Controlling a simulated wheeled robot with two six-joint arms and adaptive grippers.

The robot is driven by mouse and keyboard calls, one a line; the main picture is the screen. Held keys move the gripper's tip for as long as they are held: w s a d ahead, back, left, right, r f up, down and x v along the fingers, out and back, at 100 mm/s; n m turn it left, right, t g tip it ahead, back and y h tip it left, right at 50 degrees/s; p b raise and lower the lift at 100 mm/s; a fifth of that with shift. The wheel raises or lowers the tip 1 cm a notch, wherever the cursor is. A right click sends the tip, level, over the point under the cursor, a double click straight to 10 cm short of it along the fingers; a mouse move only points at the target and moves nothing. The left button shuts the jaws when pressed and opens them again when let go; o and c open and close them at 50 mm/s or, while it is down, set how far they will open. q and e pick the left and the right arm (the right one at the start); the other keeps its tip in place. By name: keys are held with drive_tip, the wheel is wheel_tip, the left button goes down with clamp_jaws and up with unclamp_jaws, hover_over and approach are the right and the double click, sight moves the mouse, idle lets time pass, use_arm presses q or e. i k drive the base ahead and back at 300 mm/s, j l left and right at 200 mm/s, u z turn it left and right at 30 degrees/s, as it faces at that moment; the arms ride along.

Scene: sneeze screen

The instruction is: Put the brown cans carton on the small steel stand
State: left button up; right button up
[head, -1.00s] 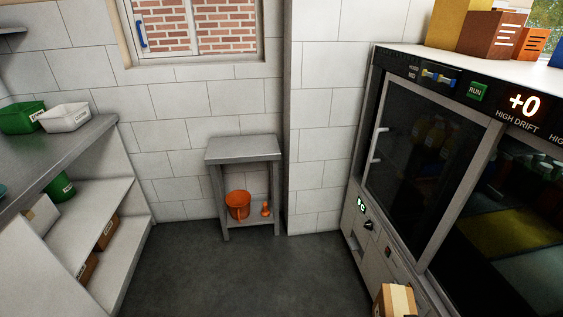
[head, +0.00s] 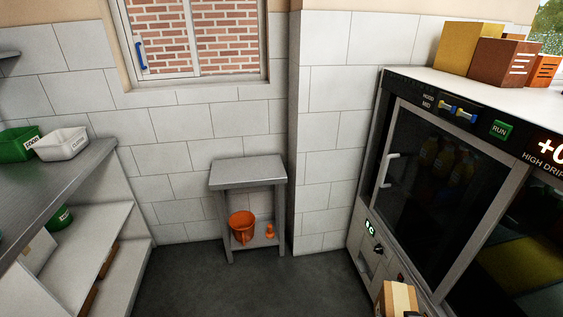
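The small steel stand (head: 248,172) is ahead of me against the white block wall, left of a wall corner. Its grey top is bare. A brown carton (head: 397,298) with a pale strip along its top shows at the bottom edge, right of centre; its lower part is cut off. A small dark piece of my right gripper (head: 412,314) shows against its lower right side. The carton keeps its place in my view while the room shifts, so it is carried with me. My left gripper is out of view.
An orange bucket (head: 242,226) and small orange item (head: 270,231) sit on the stand's lower shelf. A steel counter (head: 75,172) with bins and shelves runs along the left. A glass-doored cabinet (head: 430,165) stands right, boxes (head: 503,62) on top. Dark floor (head: 240,285) between is clear.

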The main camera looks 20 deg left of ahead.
sight(258, 167)
drive_tip(key=i+j, duration=0.2)
drive_tip(key=j, duration=0.2)
drive_tip(key=i+j+u, duration=0.1)
drive_tip(key=j, duration=0.3)
drive_tip(key=i+j, duration=0.25)
drive_tip(key=j, duration=0.15)
drive_tip(key=i+j+u, duration=0.1)
drive_tip(key=j, duration=0.3)
drive_tip(key=i+j, duration=0.5)
drive_tip(key=j, duration=0.25)
drive_tip(key=u, duration=0.05)
